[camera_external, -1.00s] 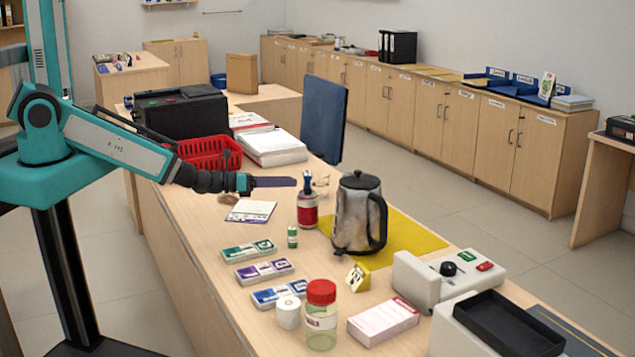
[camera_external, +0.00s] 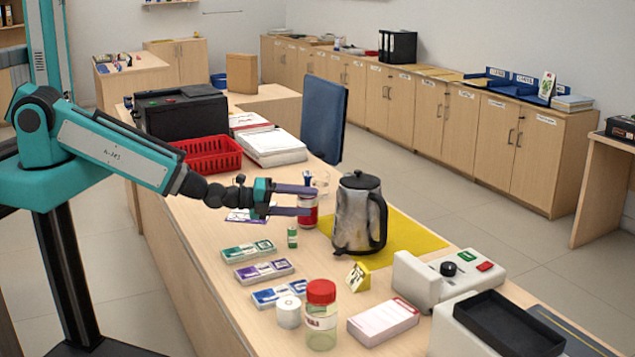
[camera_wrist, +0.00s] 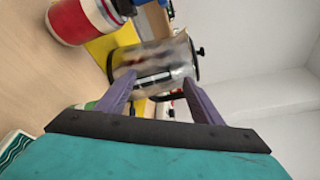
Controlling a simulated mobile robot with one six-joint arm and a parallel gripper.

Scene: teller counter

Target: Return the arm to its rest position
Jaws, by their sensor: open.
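My gripper (camera_external: 302,200) is at the end of my teal arm, over the counter (camera_external: 205,275), with its two purple fingers spread and nothing between them. In the external view the fingers point right, in front of the red and white bottle (camera_external: 308,218) and short of the metal kettle (camera_external: 358,222). The fingers hide part of the bottle. In the wrist view the open fingers (camera_wrist: 160,92) point toward the kettle (camera_wrist: 152,60), and the bottle (camera_wrist: 75,20) is at upper left.
A red basket (camera_external: 208,154) and a black box (camera_external: 180,113) are behind my forearm. A yellow mat (camera_external: 420,238) lies under the kettle. Space above the counter is free.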

